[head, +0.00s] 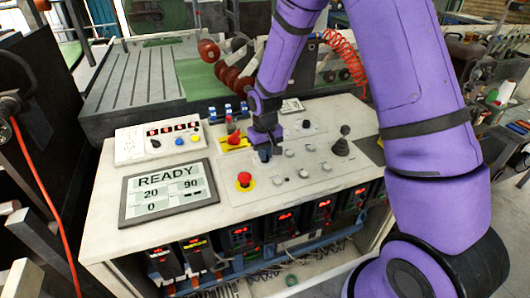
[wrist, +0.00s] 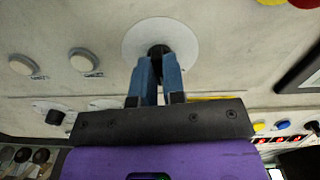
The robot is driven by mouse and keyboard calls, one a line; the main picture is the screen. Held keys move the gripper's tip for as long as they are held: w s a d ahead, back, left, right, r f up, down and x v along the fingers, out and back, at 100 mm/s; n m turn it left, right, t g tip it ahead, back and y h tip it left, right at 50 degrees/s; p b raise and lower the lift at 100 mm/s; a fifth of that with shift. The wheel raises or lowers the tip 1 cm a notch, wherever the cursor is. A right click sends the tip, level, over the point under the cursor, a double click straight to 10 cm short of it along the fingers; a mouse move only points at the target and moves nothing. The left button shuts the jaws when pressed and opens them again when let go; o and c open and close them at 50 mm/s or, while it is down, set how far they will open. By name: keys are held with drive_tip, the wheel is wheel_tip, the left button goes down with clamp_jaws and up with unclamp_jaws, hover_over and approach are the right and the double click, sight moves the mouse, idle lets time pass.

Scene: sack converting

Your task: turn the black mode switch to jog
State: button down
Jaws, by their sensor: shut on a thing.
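The black mode switch (wrist: 158,49) is a small dark knob on a round white plate (wrist: 133,40) in the wrist view. My gripper (wrist: 158,65) has its two blue fingers closed on this knob, one on each side. In the head view my gripper (head: 264,154) points down at the console top, and its fingers and the arm hide the knob. The fingers cover much of the knob, so I cannot tell which way it points. No jog marking is readable.
The console (head: 100,232) has a READY display (head: 167,193), a red mushroom button (head: 244,180) left of my gripper and a red-yellow rotary switch (head: 235,140) behind it. Pale buttons (head: 304,173), a second black knob (head: 306,125) and a black joystick (head: 341,145) are to the right.

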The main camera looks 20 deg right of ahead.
drive_tip(key=shift+m, duration=0.5)
drive_tip(key=c, duration=1.2)
unclamp_jaws()
drive_tip(key=shift+r, duration=0.1)
wheel_tip(320, 180, up, 11)
drive_tip(key=shift+f, duration=0.2)
